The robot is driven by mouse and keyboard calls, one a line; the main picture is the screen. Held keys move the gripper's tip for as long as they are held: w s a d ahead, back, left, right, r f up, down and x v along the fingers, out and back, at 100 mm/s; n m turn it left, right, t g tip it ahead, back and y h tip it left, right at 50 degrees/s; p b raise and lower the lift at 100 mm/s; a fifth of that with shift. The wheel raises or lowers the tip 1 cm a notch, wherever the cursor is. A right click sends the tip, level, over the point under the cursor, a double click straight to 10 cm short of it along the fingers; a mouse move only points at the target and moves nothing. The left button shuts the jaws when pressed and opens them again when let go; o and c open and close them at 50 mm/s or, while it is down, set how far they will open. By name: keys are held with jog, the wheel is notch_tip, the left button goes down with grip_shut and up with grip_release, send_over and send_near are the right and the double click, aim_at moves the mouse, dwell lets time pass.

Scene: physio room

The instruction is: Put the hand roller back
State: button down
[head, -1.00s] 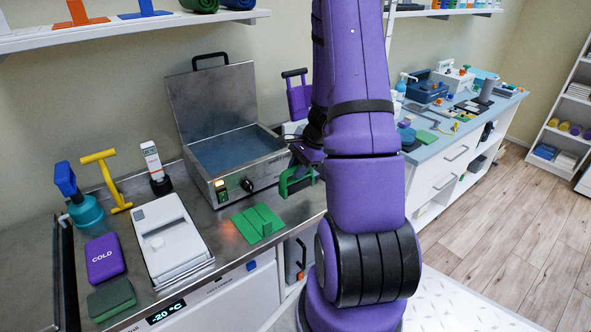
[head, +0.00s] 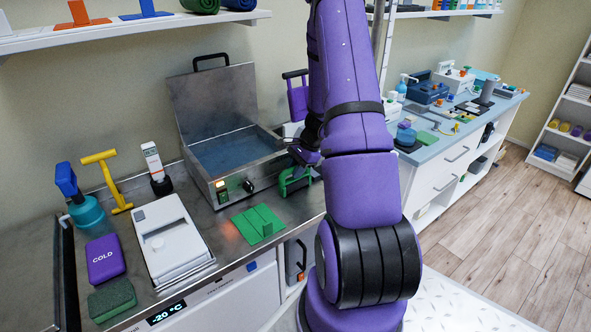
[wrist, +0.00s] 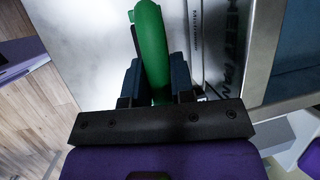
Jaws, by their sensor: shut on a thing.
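My gripper (head: 303,160) is beside the right front corner of the open metal bath. It is shut on a green frame-like thing, which looks to be the hand roller (head: 290,184); my arm partly hides it. In the wrist view, the green handle (wrist: 152,45) stands between the two dark fingers of the gripper (wrist: 156,82). A green stand (head: 258,224), a flat plate with an upright ridge, is on the steel counter, left of and nearer than the held roller.
The metal bath (head: 222,185) has its lid up. A white device (head: 170,240), purple COLD pack (head: 105,259), green block (head: 111,298) and yellow T-shaped tool (head: 107,180) stand at left. Bare steel counter (head: 222,248) surrounds the stand.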

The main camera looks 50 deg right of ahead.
jog(key=shift+f, duration=0.1)
jog(key=c, duration=1)
grip_release()
jog(key=v, duration=1.2)
jog(key=a+r+n+h, duration=0.1)
jog(key=a+r+n, duration=0.8)
jog(key=a+r, duration=0.9)
jog(key=s+a+r+n+h, duration=0.1)
jog(key=s+a+r+n, duration=0.1)
jog(key=s+a, duration=0.3)
jog(key=s+a+r+n+t+h, duration=0.1)
jog(key=s+a+r+n, duration=0.2)
jog(key=s+a+n, duration=0.2)
jog(key=s+a+r+n+t, duration=0.1)
jog(key=s+a+r+n, duration=0.2)
jog(key=a, duration=0.4)
jog(key=shift+s+n+h, duration=0.4)
jog(key=shift+s+n, duration=0.2)
jog(key=shift+s, duration=0.65)
